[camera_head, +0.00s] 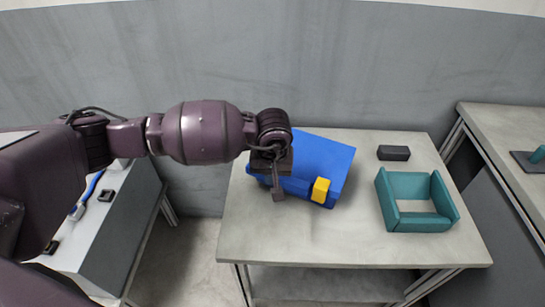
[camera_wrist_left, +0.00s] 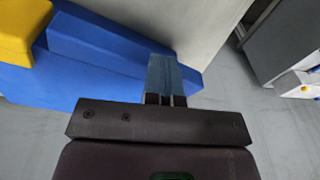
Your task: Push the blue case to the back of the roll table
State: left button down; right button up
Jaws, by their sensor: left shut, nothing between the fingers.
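The blue case (camera_head: 318,160) lies at a slant on the left part of the grey roll table (camera_head: 330,236), close to its back edge. It has a yellow block-like part (camera_head: 321,190) on its near side. My left gripper (camera_head: 278,197) is shut and empty, over the case's left near side; I cannot tell whether it touches. In the left wrist view the blue case (camera_wrist_left: 100,50) fills the upper left, and the shut fingers (camera_wrist_left: 165,80) of my left gripper are beside its end. The arm hides part of the case's left end. My right gripper is not in view.
A teal open frame (camera_head: 417,222) sits on the right of the table, with a dark block (camera_head: 394,153) behind it. A grey wall (camera_head: 400,70) stands behind the table. Another bench (camera_head: 500,118) is at the right. The table's near middle is clear.

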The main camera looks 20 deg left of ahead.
pick_arm(q)
jog(key=shift+w+a+f+b, duration=0.1)
jog(key=shift+w+a+b, duration=0.1)
jog(key=shift+w, duration=0.25)
jog(key=shift+w+a+f+b, duration=0.1)
jog(key=shift+w+b, duration=0.05)
jog(key=shift+w, duration=0.25)
jog(key=shift+w+a+b, duration=0.25)
jog(key=shift+w+b, duration=0.2)
jog(key=shift+w, duration=0.55)
jog(key=shift+w+a+b, duration=0.2)
jog(key=shift+w+b, duration=0.15)
jog(key=shift+w, duration=0.7)
jog(key=shift+r, duration=0.1)
jog(key=shift+s, duration=0.15)
jog(key=shift+s+d+p, duration=0.15)
jog(key=shift+s+p, duration=0.1)
jog(key=shift+s, duration=0.35)
jog(key=shift+s+d+p, duration=0.15)
jog(key=shift+s+p, duration=0.05)
jog(key=shift+s, duration=0.6)
